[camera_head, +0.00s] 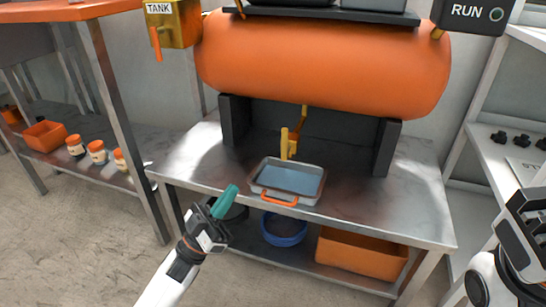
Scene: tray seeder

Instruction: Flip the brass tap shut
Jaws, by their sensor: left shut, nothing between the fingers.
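The brass tap (291,140) hangs below the orange tank (322,62), at the end of a thin pipe. A short yellow upright piece, which looks like its lever, stands at its left side. Below it, a metal tray (256,185) with bluish contents and an orange front handle sits on the bench. My left gripper (226,201), with teal fingers, is shut and empty. It is in front of the bench's edge, left of and nearer than the tray, well apart from the tap. At the right edge only part of my right arm shows; its fingers are not visible.
Dark supports (387,146) flank the tap under the tank. A brass TANK box (181,27) with an orange lever is at upper left, a RUN box (470,14) at upper right. A blue coil (284,236) and orange bin (362,251) sit below. The bench top (200,155) left of the tray is clear.

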